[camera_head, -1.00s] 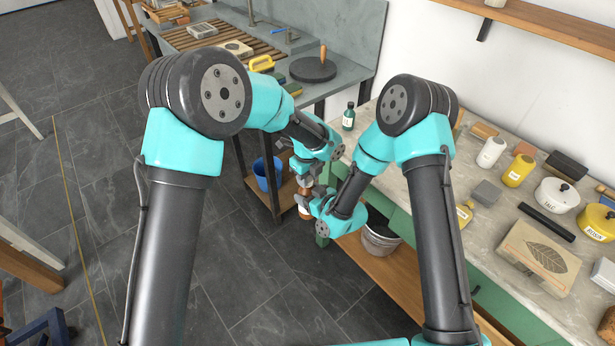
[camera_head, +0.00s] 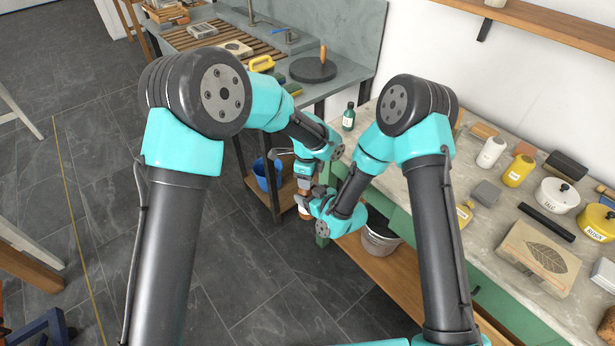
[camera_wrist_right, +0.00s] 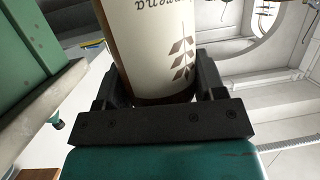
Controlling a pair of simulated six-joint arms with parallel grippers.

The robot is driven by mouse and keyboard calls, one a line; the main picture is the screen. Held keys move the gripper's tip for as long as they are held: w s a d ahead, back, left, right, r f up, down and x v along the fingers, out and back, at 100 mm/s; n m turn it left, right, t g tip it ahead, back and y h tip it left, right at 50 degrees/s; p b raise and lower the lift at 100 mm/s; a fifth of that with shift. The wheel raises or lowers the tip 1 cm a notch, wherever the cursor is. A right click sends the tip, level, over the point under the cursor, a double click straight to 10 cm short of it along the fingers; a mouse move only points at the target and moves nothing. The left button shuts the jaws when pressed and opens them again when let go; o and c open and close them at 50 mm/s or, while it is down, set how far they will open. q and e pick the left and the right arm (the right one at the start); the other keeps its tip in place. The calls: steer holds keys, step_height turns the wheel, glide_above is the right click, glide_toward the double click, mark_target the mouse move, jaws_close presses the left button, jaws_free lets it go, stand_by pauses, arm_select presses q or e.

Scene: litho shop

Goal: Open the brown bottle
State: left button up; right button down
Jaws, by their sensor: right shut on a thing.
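The brown bottle (camera_head: 304,213) hangs above the floor between my two grippers, small and partly covered in the head view. In the right wrist view the brown bottle (camera_wrist_right: 155,45) fills the top middle, with a cream label, a leaf print and upside-down lettering. My right gripper (camera_wrist_right: 160,88) is shut on its body, one black finger on each side. My left gripper (camera_head: 304,182) is directly above, at the bottle's top end. The cap is hidden there, and I cannot tell whether the left fingers are closed on it.
The stone-topped bench (camera_head: 440,190) on the right holds a green bottle (camera_head: 348,117), yellow and white containers and a leaf-printed block (camera_head: 540,257). A metal bucket (camera_head: 380,236) stands on the low shelf near my right gripper. A blue bucket (camera_head: 267,174) is behind my left gripper.

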arm_select(q)
steer(key=shift+o, duration=1)
steer(key=shift+r, duration=0.15)
steer(key=shift+r, duration=2.1)
steer(key=shift+c, duration=0.3)
steer(key=r+m, duration=0.1)
steer(key=m, duration=0.2)
steer(key=shift+r, duration=0.35)
steer(key=r+m, duration=0.1)
steer(key=m, duration=0.2)
steer(key=shift+r+m, duration=0.3)
steer(key=shift+r, duration=0.1)
steer(key=shift+f, duration=0.15)
